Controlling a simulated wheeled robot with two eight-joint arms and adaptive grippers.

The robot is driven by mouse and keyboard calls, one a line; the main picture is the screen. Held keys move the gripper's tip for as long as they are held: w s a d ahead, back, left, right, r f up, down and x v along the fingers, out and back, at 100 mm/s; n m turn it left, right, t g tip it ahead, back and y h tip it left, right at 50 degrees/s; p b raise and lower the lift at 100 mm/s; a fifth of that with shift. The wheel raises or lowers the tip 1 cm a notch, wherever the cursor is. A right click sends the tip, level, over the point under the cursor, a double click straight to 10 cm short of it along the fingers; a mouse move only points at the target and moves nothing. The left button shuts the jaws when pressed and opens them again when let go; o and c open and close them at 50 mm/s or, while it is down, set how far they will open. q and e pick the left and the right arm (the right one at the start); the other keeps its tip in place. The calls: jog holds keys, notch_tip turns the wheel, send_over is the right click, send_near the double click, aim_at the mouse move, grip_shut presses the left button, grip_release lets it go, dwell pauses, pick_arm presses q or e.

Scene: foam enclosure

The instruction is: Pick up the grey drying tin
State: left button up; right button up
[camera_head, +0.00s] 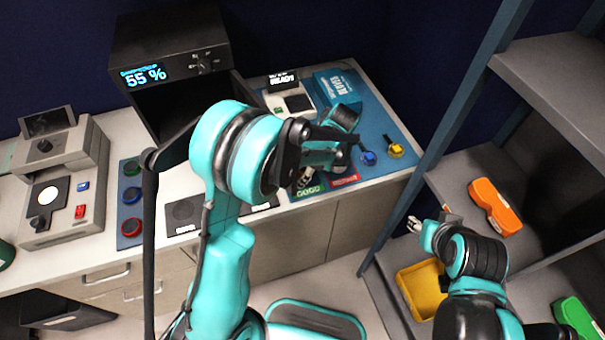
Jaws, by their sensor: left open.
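I cannot make out the grey drying tin for certain; my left arm and hand cover part of the bench top. My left gripper (318,170) is over the blue mat (382,125) at the right end of the bench, near the green GOOD label (308,190) and the red label (344,181). It is open, and its fingers are partly hidden by its own wrist. My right gripper (428,221) is at the lower right, in front of the shelf rack; its finger opening is too small to judge.
A black oven (173,55) reading 55 % stands at the back. A teal box (337,88), a blue knob (369,158) and a yellow knob (396,151) are on the mat. The rack holds an orange case (495,206) and a yellow bin (422,288).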

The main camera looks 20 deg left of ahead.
pick_arm(q)
jog(key=c, duration=1.3)
jog(key=shift+r, duration=0.2)
